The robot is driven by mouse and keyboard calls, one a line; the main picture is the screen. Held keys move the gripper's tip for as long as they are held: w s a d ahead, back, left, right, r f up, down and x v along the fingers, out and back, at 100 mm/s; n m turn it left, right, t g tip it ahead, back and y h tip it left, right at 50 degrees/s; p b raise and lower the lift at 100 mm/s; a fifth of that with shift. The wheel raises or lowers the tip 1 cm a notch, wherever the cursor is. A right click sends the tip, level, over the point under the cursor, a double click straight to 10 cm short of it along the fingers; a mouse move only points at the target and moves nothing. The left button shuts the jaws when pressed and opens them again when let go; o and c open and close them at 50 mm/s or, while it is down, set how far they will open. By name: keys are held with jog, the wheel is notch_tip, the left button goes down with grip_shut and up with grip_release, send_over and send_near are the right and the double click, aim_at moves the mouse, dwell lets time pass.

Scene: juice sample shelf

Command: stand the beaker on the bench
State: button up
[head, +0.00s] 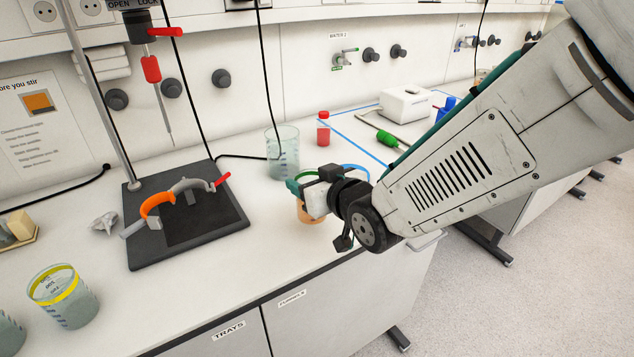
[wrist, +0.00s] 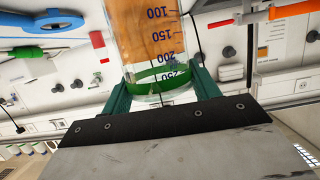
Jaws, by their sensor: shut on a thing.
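The beaker (wrist: 153,42) holds orange liquid and has dark volume marks and a green band. In the wrist view it stands between the green fingers of my gripper (wrist: 162,88), held near the banded end. In the head view my gripper (head: 306,190) is over the bench (head: 245,275) near its front edge. Only a lower orange part of the beaker (head: 308,213) shows beneath the gripper there. The gripper is shut on the beaker. I cannot tell whether its base touches the bench.
A stand with a black base (head: 140,258) and an orange clamp (head: 157,203) is to the left. A clear beaker (head: 284,158) stands just behind my gripper. A yellow-banded beaker (head: 66,305) is front left. A red bottle (head: 323,131) and white device (head: 405,104) stand behind.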

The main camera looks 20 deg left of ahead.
aim_at(315, 170)
jog(key=shift+w+a+f, duration=0.1)
jog(key=shift+w+a, duration=0.1)
jog(key=shift+w, duration=0.8)
jog(key=shift+w+a+f, duration=0.1)
jog(key=shift+w+a, duration=0.05)
jog(key=shift+w, duration=0.85)
jog(key=shift+f, duration=1.7)
jog(key=shift+f, duration=0.15)
jog(key=o, duration=1.2)
jog(key=shift+c, duration=0.2)
jog(key=shift+s+d+r, duration=0.15)
jog(key=shift+r, duration=0.05)
jog(key=v, duration=1.1)
jog(key=shift+s+d, duration=0.15)
jog(key=shift+d, duration=0.05)
